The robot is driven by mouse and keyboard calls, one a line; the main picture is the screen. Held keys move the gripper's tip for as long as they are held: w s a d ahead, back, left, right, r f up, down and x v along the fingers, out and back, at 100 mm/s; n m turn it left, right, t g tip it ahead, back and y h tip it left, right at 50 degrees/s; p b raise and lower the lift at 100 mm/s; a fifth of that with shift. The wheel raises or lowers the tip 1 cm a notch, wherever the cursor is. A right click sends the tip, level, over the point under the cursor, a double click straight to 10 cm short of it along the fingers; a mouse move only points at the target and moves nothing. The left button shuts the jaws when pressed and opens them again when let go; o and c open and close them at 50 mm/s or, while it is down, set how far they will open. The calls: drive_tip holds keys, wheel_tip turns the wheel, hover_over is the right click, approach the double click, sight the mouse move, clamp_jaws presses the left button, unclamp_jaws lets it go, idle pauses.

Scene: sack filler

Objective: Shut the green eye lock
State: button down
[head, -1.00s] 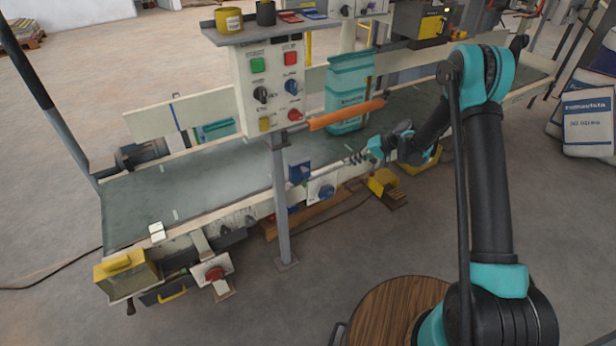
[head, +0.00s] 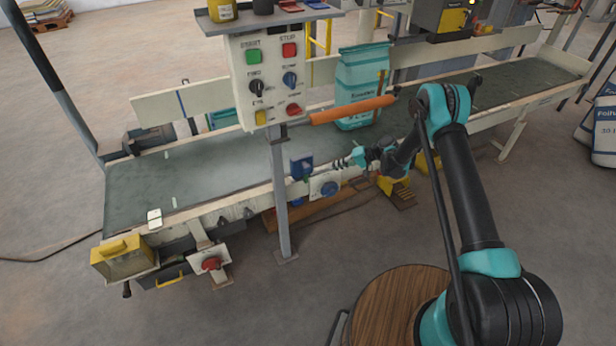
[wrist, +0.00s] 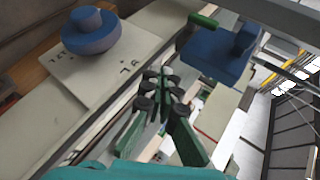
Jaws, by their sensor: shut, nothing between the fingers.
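A small green lever or pin (wrist: 203,20) shows at the top of the wrist view, beside a blue block (wrist: 222,52); it is the only small green part there besides my fingers. I cannot tell its position as a lock. In the head view the blue block (head: 301,165) is fixed to the conveyor's near side, and the green part is too small to make out. My gripper (wrist: 163,92) is shut and empty, its dark-padded fingers below and left of the green part, apart from it. In the head view my gripper (head: 347,162) is just right of the blue block.
A blue rotary knob (wrist: 90,30) on a pale plate is left of my fingers; it shows below my gripper in the head view (head: 329,188). A control panel post (head: 281,200) stands left. An orange bar (head: 352,110) and teal sack (head: 362,80) are above and behind.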

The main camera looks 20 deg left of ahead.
sight(305, 178)
drive_tip(key=s+a, duration=0.5)
drive_tip(key=s, duration=0.1)
drive_tip(key=shift+s+a, duration=0.35)
idle(1.6)
drive_tip(key=shift+s+a, duration=0.3)
drive_tip(key=shift+s+a, duration=1.1)
drive_tip(key=shift+s, duration=0.2)
idle(2.2)
drive_tip(key=shift+w, duration=0.1)
drive_tip(key=shift+w+d, duration=1.4)
drive_tip(key=shift+w, duration=0.15)
